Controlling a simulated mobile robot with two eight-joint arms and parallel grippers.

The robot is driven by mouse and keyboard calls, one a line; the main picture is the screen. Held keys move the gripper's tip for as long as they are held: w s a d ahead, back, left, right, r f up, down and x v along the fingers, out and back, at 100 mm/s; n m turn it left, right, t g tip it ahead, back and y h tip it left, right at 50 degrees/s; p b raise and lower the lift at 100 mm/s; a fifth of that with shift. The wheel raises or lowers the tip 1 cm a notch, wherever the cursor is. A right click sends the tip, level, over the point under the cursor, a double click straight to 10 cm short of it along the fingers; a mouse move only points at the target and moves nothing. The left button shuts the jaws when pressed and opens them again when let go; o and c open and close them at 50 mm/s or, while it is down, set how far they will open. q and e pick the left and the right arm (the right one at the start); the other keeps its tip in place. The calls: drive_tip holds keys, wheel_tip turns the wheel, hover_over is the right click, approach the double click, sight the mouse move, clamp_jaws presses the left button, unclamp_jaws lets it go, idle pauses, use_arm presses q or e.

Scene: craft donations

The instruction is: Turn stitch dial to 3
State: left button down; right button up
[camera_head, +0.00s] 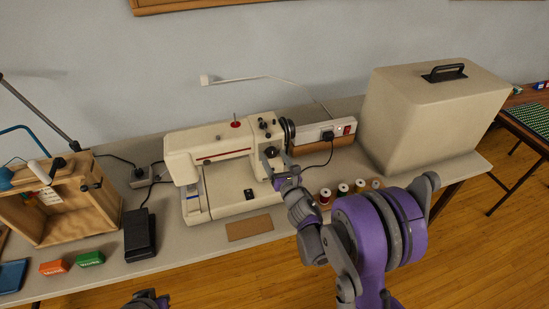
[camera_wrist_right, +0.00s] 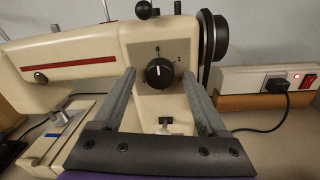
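The cream sewing machine (camera_head: 215,143) stands on the table. Its stitch dial (camera_wrist_right: 159,73) is a round black knob with a white pointer line on the front of the column; the line points about straight up, towards the small mark above it. In the head view the dial (camera_head: 271,152) shows just above my right gripper (camera_head: 273,168). In the wrist view my right gripper (camera_wrist_right: 161,78) is open, one finger to each side of the dial, with gaps between. I cannot tell how near the fingertips are in depth. My left gripper (camera_head: 150,300) is cut off at the bottom edge.
A black handwheel (camera_wrist_right: 215,38) and a power strip (camera_head: 325,133) are right of the dial. A big beige case (camera_head: 425,115) stands further right. Thread spools (camera_head: 343,190) stand near the front edge. A black pedal (camera_head: 140,235) and a wooden box (camera_head: 50,215) are left.

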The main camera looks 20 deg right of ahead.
clamp_jaws()
